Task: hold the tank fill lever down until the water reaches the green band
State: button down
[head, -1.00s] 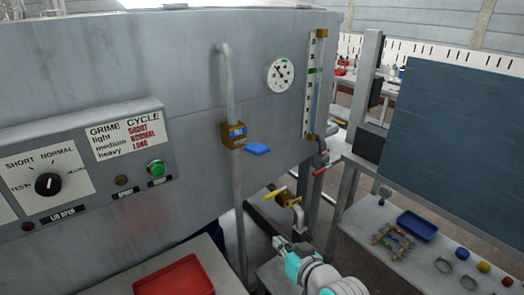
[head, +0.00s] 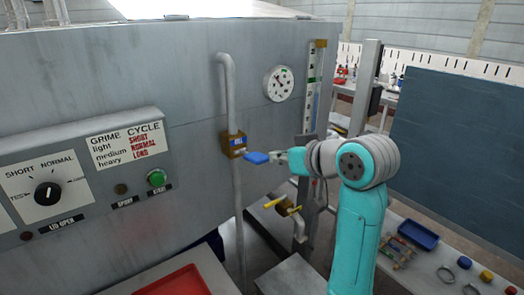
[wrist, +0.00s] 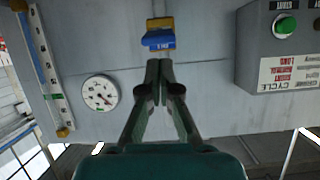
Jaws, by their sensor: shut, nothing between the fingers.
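The fill lever (head: 256,158) is a blue paddle sticking out from a brass valve block (head: 236,146) on the grey tank's pipe. It looks roughly level. In the wrist view the lever (wrist: 159,43) is just beyond the fingertips. My gripper (head: 280,157) is shut and empty, with its tips close beside the paddle's free end; I cannot tell whether they touch. It also shows in the wrist view (wrist: 158,64). The level gauge (head: 312,95) is a white scale with a green band (head: 312,80) near its upper part. The water level is too small to read.
A round dial (head: 278,83) is on the tank wall near the lever. A yellow-handled tap (head: 284,207) is below my arm. A control panel (head: 80,175) with a green button is at left, a red tray (head: 175,284) below, a blue tray (head: 416,235) at right.

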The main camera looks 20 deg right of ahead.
notch_tip(320, 180, up, 7)
jog(key=s+n, duration=0.1)
jog(key=shift+d, duration=0.3)
jog(key=shift+f, duration=0.1)
send_over(262, 157)
jog(key=f, duration=0.4)
jog(key=shift+w+a+f, duration=0.25)
jog(key=shift+w+f, duration=0.05)
jog(key=shift+w, duration=0.05)
jog(key=f, duration=0.3)
jog(key=shift+s+d, duration=0.15)
jog(key=shift+s, duration=0.2)
jog(key=shift+s+f, duration=0.1)
jog(key=shift+f, duration=0.25)
jog(key=shift+f, duration=0.1)
